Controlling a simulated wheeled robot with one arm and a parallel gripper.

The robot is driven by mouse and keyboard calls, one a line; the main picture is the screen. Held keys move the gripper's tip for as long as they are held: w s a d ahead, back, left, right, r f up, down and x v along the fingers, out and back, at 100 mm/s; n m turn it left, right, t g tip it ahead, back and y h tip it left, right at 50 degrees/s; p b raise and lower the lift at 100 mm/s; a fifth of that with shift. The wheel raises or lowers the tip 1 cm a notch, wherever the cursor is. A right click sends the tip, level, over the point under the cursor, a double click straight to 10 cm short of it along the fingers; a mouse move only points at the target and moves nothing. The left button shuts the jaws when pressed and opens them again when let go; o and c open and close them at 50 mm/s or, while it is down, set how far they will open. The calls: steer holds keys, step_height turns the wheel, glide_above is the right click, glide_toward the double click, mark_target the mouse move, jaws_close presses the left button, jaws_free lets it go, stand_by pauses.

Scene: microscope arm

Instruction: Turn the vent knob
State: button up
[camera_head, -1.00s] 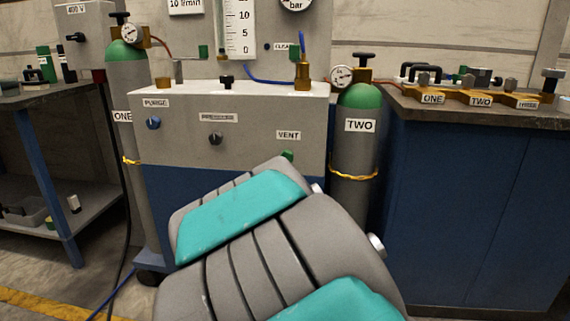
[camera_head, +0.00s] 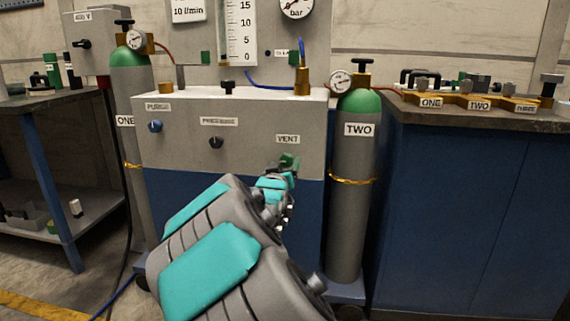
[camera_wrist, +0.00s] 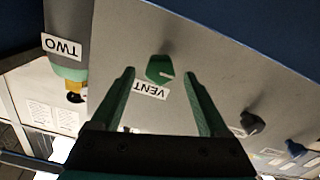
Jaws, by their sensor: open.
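The green vent knob (camera_head: 288,161) sits on the front of the grey panel, just below the VENT label (camera_head: 288,139). In the wrist view, which is turned upside down, the knob (camera_wrist: 160,69) shows between and beyond the fingertips of my gripper (camera_wrist: 158,72). The knob has a pale line on it. My gripper is open and empty, with one green finger to each side of the knob in that view. No contact with the knob shows. In the head view my arm reaches up to the panel, and the gripper (camera_head: 280,178) is just below the knob, partly hidden by the arm.
The blue PURGE knob (camera_head: 155,126) and a dark middle knob (camera_head: 216,142) are on the same panel. Gas cylinder TWO (camera_head: 357,180) stands close to the right of the vent knob. Cylinder ONE (camera_head: 130,90) is at left. A workbench (camera_head: 470,118) stands at right.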

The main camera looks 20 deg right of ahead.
steer(key=shift+x, duration=1)
jaws_close()
